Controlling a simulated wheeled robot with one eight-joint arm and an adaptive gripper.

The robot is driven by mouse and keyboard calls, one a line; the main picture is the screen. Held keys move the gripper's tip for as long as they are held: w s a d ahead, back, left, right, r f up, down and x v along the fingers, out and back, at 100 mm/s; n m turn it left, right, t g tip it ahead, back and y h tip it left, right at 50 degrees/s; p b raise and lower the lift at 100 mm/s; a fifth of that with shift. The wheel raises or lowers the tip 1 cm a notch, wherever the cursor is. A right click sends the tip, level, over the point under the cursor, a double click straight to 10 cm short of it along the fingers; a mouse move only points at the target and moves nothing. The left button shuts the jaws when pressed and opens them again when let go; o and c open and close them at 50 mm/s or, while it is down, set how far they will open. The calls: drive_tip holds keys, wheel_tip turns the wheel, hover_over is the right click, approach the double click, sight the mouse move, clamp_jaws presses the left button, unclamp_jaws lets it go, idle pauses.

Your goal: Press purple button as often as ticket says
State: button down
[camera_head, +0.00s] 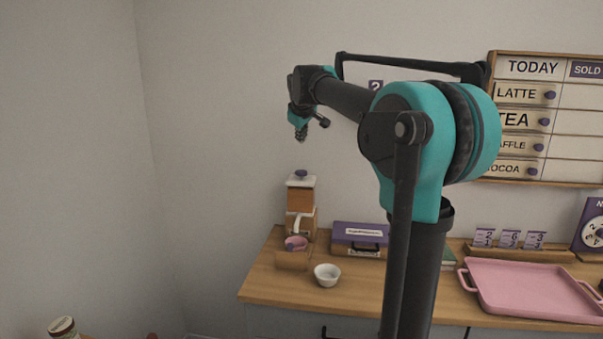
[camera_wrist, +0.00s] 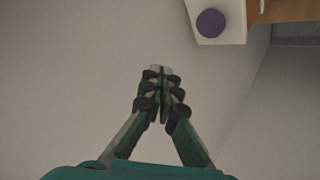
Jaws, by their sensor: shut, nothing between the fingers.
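A purple button (camera_head: 301,173) sits on the white top of a brown dispenser (camera_head: 300,197) at the back left of the counter. In the wrist view the round purple button (camera_wrist: 210,23) shows from above on its white cap (camera_wrist: 234,22), up and right of my fingertips. My gripper (camera_head: 301,136) hangs above the dispenser, apart from it. In the wrist view my gripper (camera_wrist: 161,75) is shut and empty.
A pink cup (camera_head: 296,243) is at the dispenser's front, with a white bowl (camera_head: 327,274) nearby. A purple box (camera_head: 359,239), number cards (camera_head: 510,239) and a pink tray (camera_head: 530,287) are farther right. A menu board (camera_head: 545,119) hangs on the wall.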

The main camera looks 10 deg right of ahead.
sight(301, 172)
drive_tip(key=shift+f, duration=4.45)
drive_tip(key=shift+f, duration=0.15)
drive_tip(key=shift+f, duration=0.2)
drive_tip(key=shift+f, duration=0.85)
drive_tip(key=shift+r, duration=1.25)
drive_tip(key=shift+r, duration=2.5)
